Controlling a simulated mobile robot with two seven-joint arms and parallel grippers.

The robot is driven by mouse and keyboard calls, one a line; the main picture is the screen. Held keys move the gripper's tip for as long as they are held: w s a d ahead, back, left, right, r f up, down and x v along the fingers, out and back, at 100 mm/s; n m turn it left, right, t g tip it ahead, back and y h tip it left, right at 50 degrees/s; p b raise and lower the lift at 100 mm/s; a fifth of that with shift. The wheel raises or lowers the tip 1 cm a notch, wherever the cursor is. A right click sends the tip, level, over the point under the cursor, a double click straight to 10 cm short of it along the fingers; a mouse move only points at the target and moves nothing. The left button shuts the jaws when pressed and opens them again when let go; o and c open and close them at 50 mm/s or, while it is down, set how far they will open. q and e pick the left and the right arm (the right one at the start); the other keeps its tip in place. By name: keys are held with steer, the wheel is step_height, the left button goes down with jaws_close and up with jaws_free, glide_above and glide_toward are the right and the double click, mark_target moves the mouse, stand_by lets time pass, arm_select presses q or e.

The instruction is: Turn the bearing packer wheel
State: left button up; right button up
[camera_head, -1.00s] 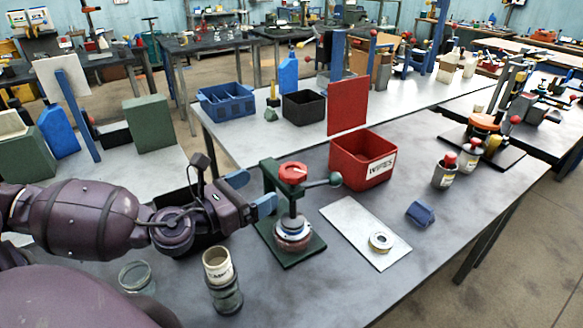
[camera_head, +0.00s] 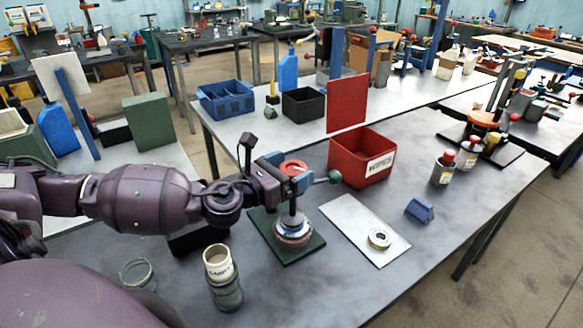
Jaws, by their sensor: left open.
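The bearing packer stands on the grey table on a dark green base plate (camera_head: 309,247). Its upright screw carries a red hub (camera_head: 293,166) on top and a round bearing stack (camera_head: 293,231) below. A dark green ball knob (camera_head: 335,176) sticks out to the right of the hub. My left gripper (camera_head: 290,171) is at the height of the hub, with its blue fingers apart at the hub's near left side. It hides part of the hub and the packer's green column. Contact cannot be told. My right gripper is out of view.
A red bin (camera_head: 347,170) labelled for wipes stands behind right. A pale plate (camera_head: 349,222) with a ring (camera_head: 379,239) and a blue block (camera_head: 419,210) lie right. A labelled jar (camera_head: 225,290) and an empty glass jar (camera_head: 137,274) stand at the front left.

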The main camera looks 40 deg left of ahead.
arm_select(q)
steer(key=shift+w, duration=0.25)
steer(key=c, duration=0.9)
stand_by(0.6)
steer(key=o, duration=0.9)
steer(key=v, duration=1)
steer(key=shift+s+b, duration=0.3)
steer(key=shift+s, duration=0.1)
